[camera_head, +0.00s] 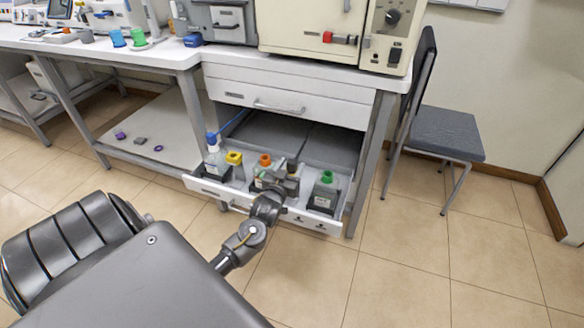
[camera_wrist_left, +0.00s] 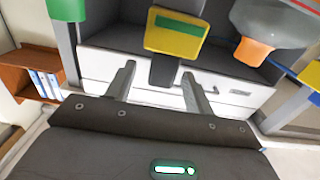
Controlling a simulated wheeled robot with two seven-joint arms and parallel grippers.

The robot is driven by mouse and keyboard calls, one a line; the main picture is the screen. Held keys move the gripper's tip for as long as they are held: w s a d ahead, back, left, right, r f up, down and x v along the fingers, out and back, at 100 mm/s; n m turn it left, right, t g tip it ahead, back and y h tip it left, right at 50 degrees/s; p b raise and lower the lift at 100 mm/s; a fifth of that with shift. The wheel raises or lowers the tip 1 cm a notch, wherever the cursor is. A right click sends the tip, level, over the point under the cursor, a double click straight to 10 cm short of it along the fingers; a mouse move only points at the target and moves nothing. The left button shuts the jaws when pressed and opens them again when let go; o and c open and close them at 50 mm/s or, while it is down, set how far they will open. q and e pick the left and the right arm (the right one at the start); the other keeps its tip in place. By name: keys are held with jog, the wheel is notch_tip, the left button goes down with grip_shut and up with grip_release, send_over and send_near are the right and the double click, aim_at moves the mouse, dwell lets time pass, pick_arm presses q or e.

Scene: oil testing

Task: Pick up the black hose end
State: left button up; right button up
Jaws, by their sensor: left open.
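In the head view several bottles with coloured tops stand in a row in the open drawer (camera_head: 205,188). My left gripper (camera_head: 285,180) is over the row, between the orange top (camera_head: 265,160) and the green top (camera_head: 327,177), and hides what is behind it. In the left wrist view its open fingers (camera_wrist_left: 158,90) stand on either side of a black piece (camera_wrist_left: 163,71), likely the black hose end. That piece joins a body with a yellow and green label (camera_wrist_left: 175,32). I cannot tell whether the fingers touch it. My right gripper is out of view.
The yellow top (camera_head: 234,158) and the blue top (camera_head: 211,138) stand farther left in the drawer. The white workbench (camera_head: 165,57) with machines is above. A grey chair (camera_head: 445,132) stands at right. The tiled floor in front is clear.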

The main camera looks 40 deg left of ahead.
aim_at(294, 160)
pick_arm(q)
jog(key=x, duration=0.2)
jog(key=shift+w+a, duration=0.2)
jog(key=shift+w, duration=0.15)
jog(key=shift+w+a, duration=0.1)
jog(key=shift+w, duration=0.35)
jog(key=shift+r, duration=0.1)
jog(key=c, duration=1)
jog(key=shift+c, duration=0.2)
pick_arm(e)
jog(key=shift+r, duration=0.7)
